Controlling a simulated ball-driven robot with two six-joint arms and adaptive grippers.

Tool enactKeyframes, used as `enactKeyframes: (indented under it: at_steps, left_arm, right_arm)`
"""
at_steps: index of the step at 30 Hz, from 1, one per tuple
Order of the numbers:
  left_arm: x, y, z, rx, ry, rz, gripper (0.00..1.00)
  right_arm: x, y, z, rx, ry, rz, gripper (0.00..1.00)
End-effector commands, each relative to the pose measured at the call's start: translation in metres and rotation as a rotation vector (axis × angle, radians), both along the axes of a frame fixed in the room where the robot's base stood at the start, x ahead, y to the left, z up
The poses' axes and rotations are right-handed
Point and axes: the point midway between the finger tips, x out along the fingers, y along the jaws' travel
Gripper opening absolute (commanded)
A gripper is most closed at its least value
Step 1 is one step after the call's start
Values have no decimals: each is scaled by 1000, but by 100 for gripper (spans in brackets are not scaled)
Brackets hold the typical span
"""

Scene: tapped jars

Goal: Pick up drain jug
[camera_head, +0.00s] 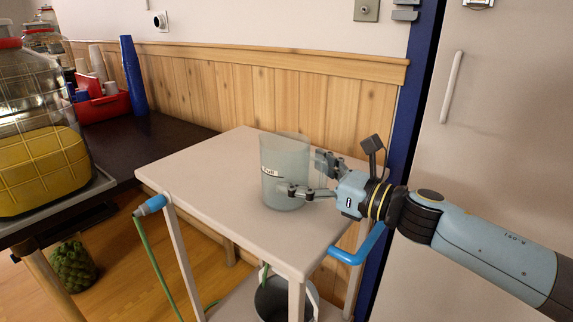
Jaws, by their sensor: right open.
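The drain jug (284,158) is a translucent pale grey-green vessel with a small white label. It stands upright on a light cart top (213,180). My right gripper (303,178) reaches in from the right, with its fingers spread at the jug. One finger lies across the jug's front lower right side and the other is by its far right side. The jug sits partly between the fingers. I cannot tell whether either finger touches it. My left gripper is not in view.
A large glass jar with yellow liquid (40,160) stands at the left. A red caddy (100,107) with cups and a blue cup stack (133,75) are on the dark counter (170,135). A black bucket (275,300) is under the cart. The cart's left half is clear.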

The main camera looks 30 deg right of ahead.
Motion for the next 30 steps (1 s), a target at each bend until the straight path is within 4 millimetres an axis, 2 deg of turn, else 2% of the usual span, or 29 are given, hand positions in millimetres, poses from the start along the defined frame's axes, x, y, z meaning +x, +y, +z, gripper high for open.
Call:
enactKeyframes:
  at_steps: [1, 5, 13, 27, 30]
  left_arm:
    - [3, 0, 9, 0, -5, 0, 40]
    - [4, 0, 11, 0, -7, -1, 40]
    - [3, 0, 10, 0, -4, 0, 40]
    - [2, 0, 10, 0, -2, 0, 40]
    - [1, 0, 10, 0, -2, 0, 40]
  right_arm:
    - [9, 3, 8, 3, -5, -3, 100]
    - [21, 9, 4, 2, -2, -1, 100]
    - [23, 9, 1, -1, 0, 0, 99]
    - [23, 9, 2, -1, 0, 0, 37]
    - [23, 9, 2, -1, -1, 1, 36]
